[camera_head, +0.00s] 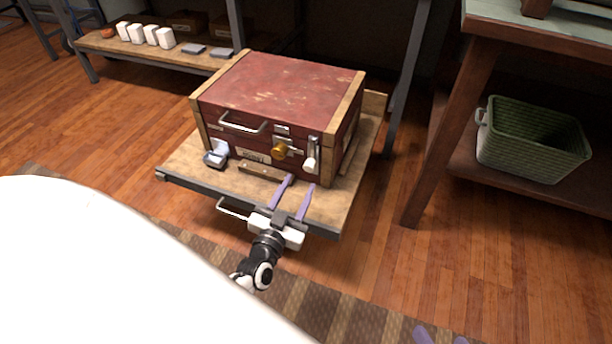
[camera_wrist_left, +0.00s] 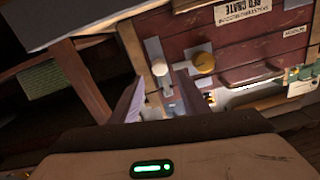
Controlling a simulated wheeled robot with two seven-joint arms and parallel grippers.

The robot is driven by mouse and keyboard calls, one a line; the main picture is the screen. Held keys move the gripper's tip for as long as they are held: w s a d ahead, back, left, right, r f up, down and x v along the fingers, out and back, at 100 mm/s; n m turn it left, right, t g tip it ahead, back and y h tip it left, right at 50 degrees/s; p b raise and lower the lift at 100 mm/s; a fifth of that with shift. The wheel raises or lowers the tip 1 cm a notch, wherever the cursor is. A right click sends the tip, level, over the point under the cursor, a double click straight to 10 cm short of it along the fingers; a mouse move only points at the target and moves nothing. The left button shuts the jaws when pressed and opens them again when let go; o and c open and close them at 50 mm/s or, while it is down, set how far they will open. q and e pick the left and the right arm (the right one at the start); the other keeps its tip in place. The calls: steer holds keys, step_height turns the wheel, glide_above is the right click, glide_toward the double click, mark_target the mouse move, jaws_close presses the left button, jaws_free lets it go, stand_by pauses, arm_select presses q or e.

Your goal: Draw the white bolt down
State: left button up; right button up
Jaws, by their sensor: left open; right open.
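The white bolt (camera_head: 311,152) is mounted on the right part of the front of a red wooden crate (camera_head: 280,85), beside a brass knob (camera_head: 279,151). In the left wrist view the white bolt (camera_wrist_left: 160,68) has a round end and shows between my finger tips, with the brass knob (camera_wrist_left: 204,62) to its right. My left gripper (camera_head: 300,182) is open, its purple fingers pointing at the crate front just below the bolt. Contact with the bolt cannot be made out. My right gripper (camera_head: 440,336) shows only purple finger tips at the bottom edge, apart and empty.
The crate stands on a low wooden platform (camera_head: 185,163) with a dark edge. A green basket (camera_head: 532,140) sits on the right shelf. A back-left shelf holds white containers (camera_head: 137,34).

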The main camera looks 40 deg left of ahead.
mark_target(308, 169)
arm_select(q)
steer(key=b+x, duration=0.1)
steer(key=x, duration=0.4)
steer(key=shift+w+f+b, duration=0.1)
steer(key=shift+w+b, duration=0.15)
steer(key=shift+b, duration=0.15)
steer(key=shift+w+a, duration=0.15)
steer(key=shift+w, duration=0.25)
arm_select(e)
steer(key=shift+w+a+r+t+y, duration=0.1)
steer(key=shift+a+r+t+y, duration=0.15)
steer(key=shift+r, duration=0.25)
steer(key=shift+w+a+r+t+y, duration=0.1)
steer(key=shift+a+r+t+y, duration=0.05)
steer(key=shift+a+r, duration=0.3)
arm_select(q)
steer(key=shift+c, duration=0.5)
arm_select(e)
steer(key=shift+d, duration=0.1)
